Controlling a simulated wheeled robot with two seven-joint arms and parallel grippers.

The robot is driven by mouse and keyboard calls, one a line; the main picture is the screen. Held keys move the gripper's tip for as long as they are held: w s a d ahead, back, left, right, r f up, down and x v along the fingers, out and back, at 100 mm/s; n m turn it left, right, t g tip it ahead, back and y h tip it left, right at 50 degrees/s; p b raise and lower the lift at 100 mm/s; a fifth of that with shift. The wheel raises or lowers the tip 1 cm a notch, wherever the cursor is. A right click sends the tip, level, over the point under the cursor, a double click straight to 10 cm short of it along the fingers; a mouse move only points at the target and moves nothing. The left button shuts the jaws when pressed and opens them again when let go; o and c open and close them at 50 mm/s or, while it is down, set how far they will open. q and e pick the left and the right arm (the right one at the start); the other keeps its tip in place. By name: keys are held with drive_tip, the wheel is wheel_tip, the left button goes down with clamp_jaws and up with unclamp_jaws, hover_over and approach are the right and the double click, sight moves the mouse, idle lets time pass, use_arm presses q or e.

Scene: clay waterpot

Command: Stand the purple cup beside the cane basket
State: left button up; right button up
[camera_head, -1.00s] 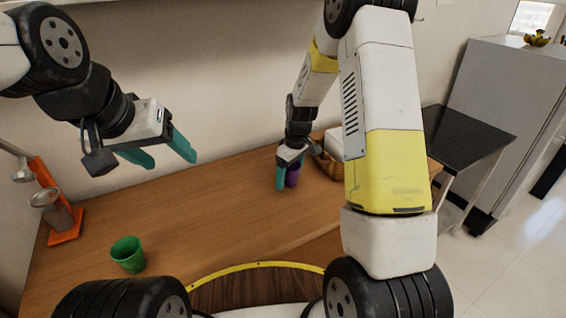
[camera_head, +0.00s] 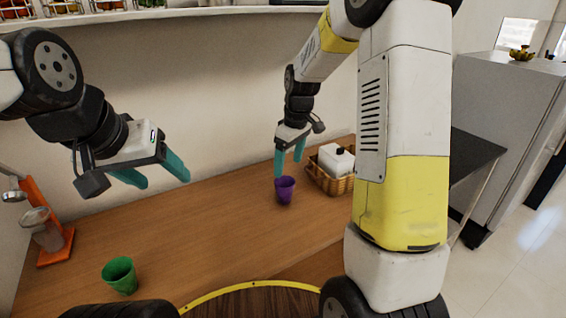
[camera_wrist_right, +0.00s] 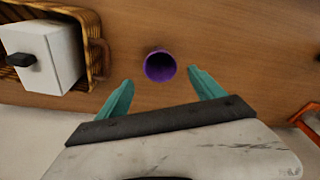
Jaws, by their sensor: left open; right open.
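The purple cup (camera_head: 285,190) stands upright on the wooden table, just left of the cane basket (camera_head: 320,180) with a small gap between them. The right wrist view also shows the cup (camera_wrist_right: 160,66) and the basket (camera_wrist_right: 97,48). My right gripper (camera_head: 288,168) is open and empty, above the cup; in its wrist view the cup lies just beyond and between the fingertips (camera_wrist_right: 160,84). My left gripper (camera_head: 163,178) is open and empty, raised over the left part of the table.
A white box with a dark knob (camera_head: 336,160) sits in the basket. A green cup (camera_head: 120,275) stands at the front left, and an orange stand (camera_head: 50,240) is at the left edge. The table's middle is clear. A grey fridge (camera_head: 510,110) stands at the right.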

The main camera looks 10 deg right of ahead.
drive_tip(key=s+r+m+t, duration=0.1)
drive_tip(key=s+r+m, duration=0.1)
drive_tip(key=s+r, duration=0.3)
drive_tip(key=s+d+r+m+t, duration=0.1)
drive_tip(key=s+r, duration=0.4)
drive_tip(key=s, duration=0.6)
drive_tip(key=s+r+m+t+y, duration=0.1)
drive_tip(key=s+r+m+t, duration=0.1)
drive_tip(key=s+r+m, duration=0.3)
drive_tip(key=s, duration=0.4)
drive_tip(key=shift+d+t, duration=0.15)
drive_tip(key=shift+t, duration=0.25)
drive_tip(key=shift+r, duration=0.1)
